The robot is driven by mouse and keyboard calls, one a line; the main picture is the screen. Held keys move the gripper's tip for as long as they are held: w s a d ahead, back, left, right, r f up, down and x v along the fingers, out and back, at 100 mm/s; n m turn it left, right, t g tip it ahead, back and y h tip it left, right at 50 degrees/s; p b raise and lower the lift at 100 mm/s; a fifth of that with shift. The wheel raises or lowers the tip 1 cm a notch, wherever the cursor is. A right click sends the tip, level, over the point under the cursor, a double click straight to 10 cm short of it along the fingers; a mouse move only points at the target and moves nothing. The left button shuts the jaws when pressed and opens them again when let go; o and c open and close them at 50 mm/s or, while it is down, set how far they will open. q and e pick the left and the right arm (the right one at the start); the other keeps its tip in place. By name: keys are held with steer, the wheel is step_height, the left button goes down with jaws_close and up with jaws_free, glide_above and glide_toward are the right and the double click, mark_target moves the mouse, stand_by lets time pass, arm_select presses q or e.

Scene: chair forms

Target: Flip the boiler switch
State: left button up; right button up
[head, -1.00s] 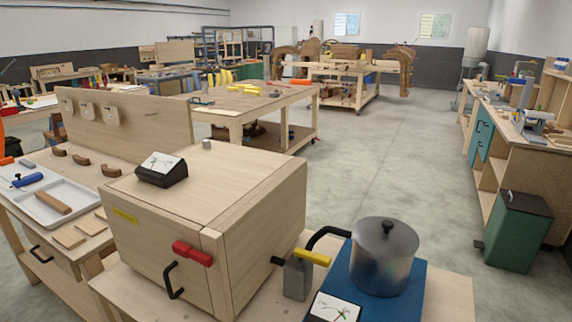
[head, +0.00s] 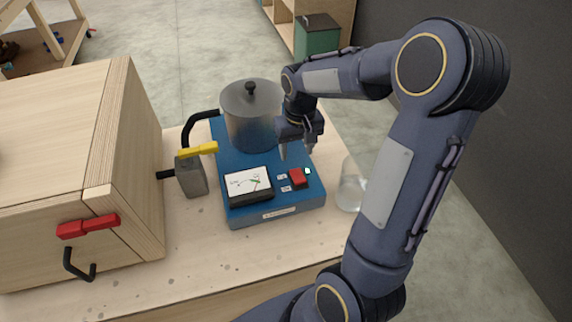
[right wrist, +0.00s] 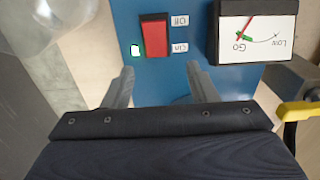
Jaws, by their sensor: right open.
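The boiler is a blue box (head: 262,212) with a metal pot (head: 251,118) on its back part. The red boiler switch (head: 297,177) is on its top face, with small labels beside it; it also shows in the right wrist view (right wrist: 155,38). A gauge (head: 248,185) sits left of the switch. My right gripper (head: 298,152) is open and empty above the boiler, a little behind the switch. In the right wrist view its fingertips (right wrist: 158,75) are apart, either side of the switch's near end. My left gripper is not in view.
A glass jar (head: 351,186) stands just right of the boiler. A grey valve with a yellow handle (head: 197,149) and a black pipe are on its left. A wooden box (head: 130,150) with a red latch (head: 88,226) stands further left on the bench.

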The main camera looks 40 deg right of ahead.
mark_target(297, 172)
steer(key=shift+w+d+f, duration=0.2)
steer(key=shift+w+f, duration=0.05)
steer(key=shift+f, duration=0.1)
steer(key=shift+d+f, duration=0.1)
steer(key=shift+f, duration=0.2)
step_height(297, 172, down, 7)
steer(key=shift+f+p, duration=0.15)
steer(key=shift+p, duration=0.2)
